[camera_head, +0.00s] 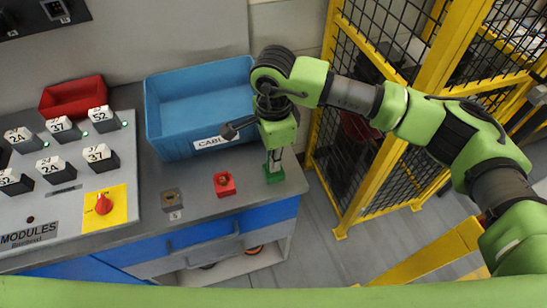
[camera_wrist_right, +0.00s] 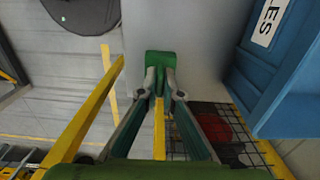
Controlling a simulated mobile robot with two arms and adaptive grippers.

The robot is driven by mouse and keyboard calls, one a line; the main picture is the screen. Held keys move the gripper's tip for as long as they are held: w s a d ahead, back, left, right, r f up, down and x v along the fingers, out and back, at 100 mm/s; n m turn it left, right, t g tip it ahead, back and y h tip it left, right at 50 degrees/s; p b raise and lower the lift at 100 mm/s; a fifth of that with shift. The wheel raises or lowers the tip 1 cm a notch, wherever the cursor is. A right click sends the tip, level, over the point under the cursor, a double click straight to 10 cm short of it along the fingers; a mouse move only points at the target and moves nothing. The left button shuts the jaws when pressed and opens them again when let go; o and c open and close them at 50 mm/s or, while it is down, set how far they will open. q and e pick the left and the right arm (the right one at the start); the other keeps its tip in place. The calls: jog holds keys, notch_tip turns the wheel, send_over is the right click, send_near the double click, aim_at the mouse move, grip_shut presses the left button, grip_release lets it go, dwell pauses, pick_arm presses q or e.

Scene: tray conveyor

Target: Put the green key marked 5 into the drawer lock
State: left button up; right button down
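The green key (camera_head: 274,175) stands at the right end of the grey counter, under my right gripper (camera_head: 274,160). In the right wrist view, the green key (camera_wrist_right: 160,60) shows its wide green part beyond the fingertips of my right gripper (camera_wrist_right: 160,82). The fingers are close together on a narrow green part of it. Its mark cannot be read. A small grey block (camera_head: 172,199) with a dark top, likely the lock, sits near the counter's front edge behind a label reading 5. The blue drawer front (camera_head: 200,236) below appears closed. My left gripper is not in view.
A red block (camera_head: 224,185) sits between the grey block and the green key. A blue bin (camera_head: 158,118) stands behind, close to my right gripper. A modules panel (camera_head: 70,200) with a red knob is at left, a red bin (camera_head: 76,83) behind it. A yellow fence (camera_head: 352,190) is at right.

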jog(key=shift+r, duration=0.4)
jog(key=shift+r+p, duration=0.35)
jog(key=shift+r, duration=1.05)
jog(key=shift+r, duration=0.1)
jog(key=shift+r+p, duration=0.45)
jog(key=shift+r, duration=1.45)
